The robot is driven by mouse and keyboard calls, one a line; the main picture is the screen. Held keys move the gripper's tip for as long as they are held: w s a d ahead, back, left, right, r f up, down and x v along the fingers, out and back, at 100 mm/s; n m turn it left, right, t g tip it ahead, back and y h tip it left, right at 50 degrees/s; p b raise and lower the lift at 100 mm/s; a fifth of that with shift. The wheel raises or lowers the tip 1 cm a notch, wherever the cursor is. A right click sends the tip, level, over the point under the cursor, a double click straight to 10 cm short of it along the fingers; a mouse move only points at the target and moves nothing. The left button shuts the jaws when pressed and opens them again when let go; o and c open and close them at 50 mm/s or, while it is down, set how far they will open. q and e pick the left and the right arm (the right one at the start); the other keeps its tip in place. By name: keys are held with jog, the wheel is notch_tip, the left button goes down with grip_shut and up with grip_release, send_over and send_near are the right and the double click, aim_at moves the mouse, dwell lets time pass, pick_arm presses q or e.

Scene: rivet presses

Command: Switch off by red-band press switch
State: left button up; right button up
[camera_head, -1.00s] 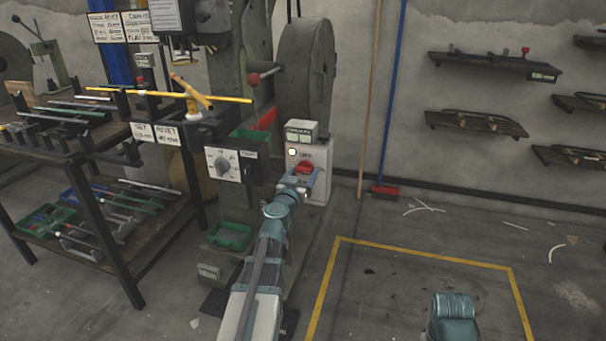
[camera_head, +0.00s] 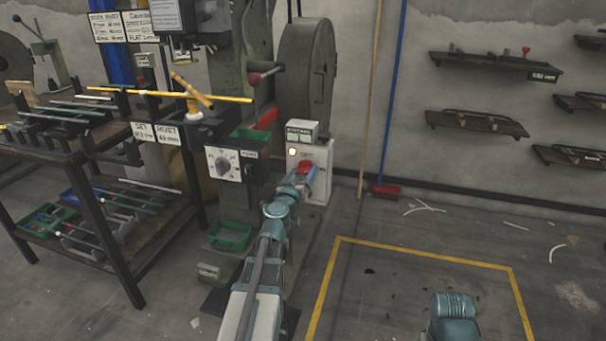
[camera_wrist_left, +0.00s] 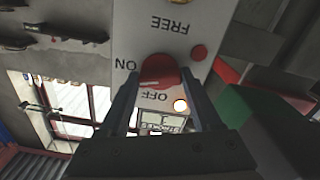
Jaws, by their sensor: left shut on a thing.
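The switch is a red rotary knob (camera_wrist_left: 160,72) on a pale switch box (camera_head: 319,190) at the right foot of the green-grey press (camera_head: 244,60). In the wrist view the plate appears upside down, with ON left of the knob, OFF below and FREE above. A white mark sits on the knob's lower left, on the side between ON and OFF. My left gripper (camera_head: 304,178) reaches the box from the front. In the wrist view its two fingers (camera_wrist_left: 160,98) are shut on the knob, one on each side. A small round lamp (camera_head: 292,152) beside the knob glows.
A dark rack (camera_head: 120,235) with rods and trays stands left of the press. Blue and wooden poles (camera_head: 391,100) lean on the wall at right. The yellow-outlined floor (camera_head: 400,290) is largely clear.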

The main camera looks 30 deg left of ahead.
pick_arm(q)
jog(key=n, duration=1.1)
jog(key=shift+s+n, duration=0.1)
jog(key=shift+n, duration=1.9)
jog(key=o, duration=1.4)
jog(key=shift+s, duration=0.1)
